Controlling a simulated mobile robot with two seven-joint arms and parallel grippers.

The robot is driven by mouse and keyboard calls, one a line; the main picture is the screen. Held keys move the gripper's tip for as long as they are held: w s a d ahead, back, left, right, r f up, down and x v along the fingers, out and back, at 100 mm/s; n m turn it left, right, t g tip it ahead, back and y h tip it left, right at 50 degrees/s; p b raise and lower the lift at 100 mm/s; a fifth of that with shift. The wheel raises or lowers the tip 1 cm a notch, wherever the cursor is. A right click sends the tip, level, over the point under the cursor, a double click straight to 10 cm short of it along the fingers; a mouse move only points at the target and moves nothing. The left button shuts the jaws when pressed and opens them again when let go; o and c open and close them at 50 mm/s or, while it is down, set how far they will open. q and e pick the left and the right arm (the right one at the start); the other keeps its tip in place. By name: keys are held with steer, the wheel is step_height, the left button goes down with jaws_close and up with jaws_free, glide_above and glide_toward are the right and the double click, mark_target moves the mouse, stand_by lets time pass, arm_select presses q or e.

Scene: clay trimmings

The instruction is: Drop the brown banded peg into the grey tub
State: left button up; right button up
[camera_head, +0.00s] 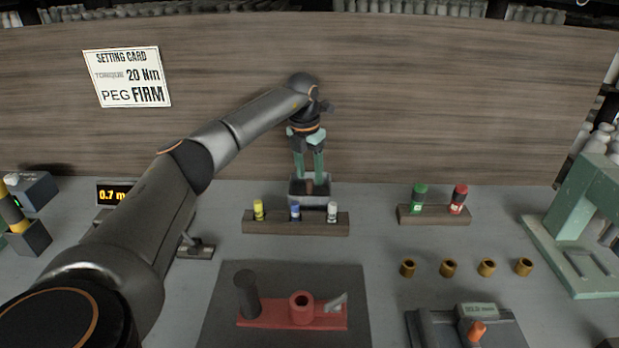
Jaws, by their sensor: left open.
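The grey tub (309,200) stands on the bench behind the long wooden rack. My left gripper (309,178) points down over the tub, with its two green fingers apart and their tips at the tub's mouth. A small brown patch (311,187) shows at the tub's mouth, between and below the fingertips. It looks like the brown peg, but its bands are too small to make out, and the tub wall hides its lower part. My right gripper is out of view.
The wooden rack (262,226) holds yellow, blue and white-topped pegs in front of the tub. A second rack (437,216) holds green and red pegs. Several brass rings (448,268) lie at the right. A red fixture (272,315) sits on the dark mat (230,290). A wooden panel stands behind.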

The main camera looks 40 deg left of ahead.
arm_select(q)
step_height(320, 180, up, 11)
steer(key=s, duration=0.1)
steer(key=shift+s+p, duration=0.2)
steer(key=shift+p, duration=0.2)
steer(key=shift+d+r, duration=0.1)
steer(key=shift+r, duration=0.05)
